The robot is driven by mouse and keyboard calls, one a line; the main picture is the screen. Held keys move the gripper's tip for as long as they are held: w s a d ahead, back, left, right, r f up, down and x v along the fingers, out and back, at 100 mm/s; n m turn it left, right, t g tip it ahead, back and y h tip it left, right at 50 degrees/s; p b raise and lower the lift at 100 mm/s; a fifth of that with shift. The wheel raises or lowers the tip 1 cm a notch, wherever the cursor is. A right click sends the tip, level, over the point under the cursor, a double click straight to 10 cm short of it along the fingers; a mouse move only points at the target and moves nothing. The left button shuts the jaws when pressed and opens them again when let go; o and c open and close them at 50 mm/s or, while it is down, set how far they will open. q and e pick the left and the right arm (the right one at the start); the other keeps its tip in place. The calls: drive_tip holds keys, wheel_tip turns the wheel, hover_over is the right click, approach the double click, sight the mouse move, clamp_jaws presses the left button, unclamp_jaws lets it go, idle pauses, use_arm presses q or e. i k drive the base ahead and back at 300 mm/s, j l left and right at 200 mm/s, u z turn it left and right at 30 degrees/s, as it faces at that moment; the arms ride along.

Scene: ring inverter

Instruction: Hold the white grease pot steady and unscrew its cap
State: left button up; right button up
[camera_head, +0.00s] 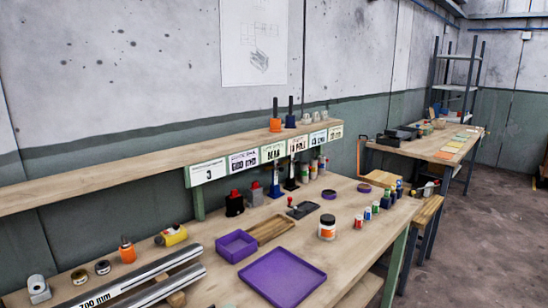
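Neither my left gripper nor my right gripper is in view, and nothing touches the pot.
A purple tray (283,305) and a purple bin (236,246) lie left of the pot, beside a wooden tray (272,229). Several small coloured bottles (367,213) stand to its right. A labelled shelf (130,172) runs behind. Bare bench (352,258) lies in front.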

sight(327, 233)
drive_tip(key=i+l+u, duration=0.2)
drive_tip(key=l, duration=0.75)
drive_tip(key=l+u, duration=0.2)
drive_tip(key=l, duration=0.75)
drive_tip(key=l+u, duration=0.2)
drive_tip(key=l, duration=0.75)
drive_tip(key=l+u, duration=0.2)
drive_tip(key=l, duration=0.8)
drive_tip(key=k+l+u, duration=0.2)
drive_tip(key=l, duration=0.75)
drive_tip(key=i, duration=0.1)
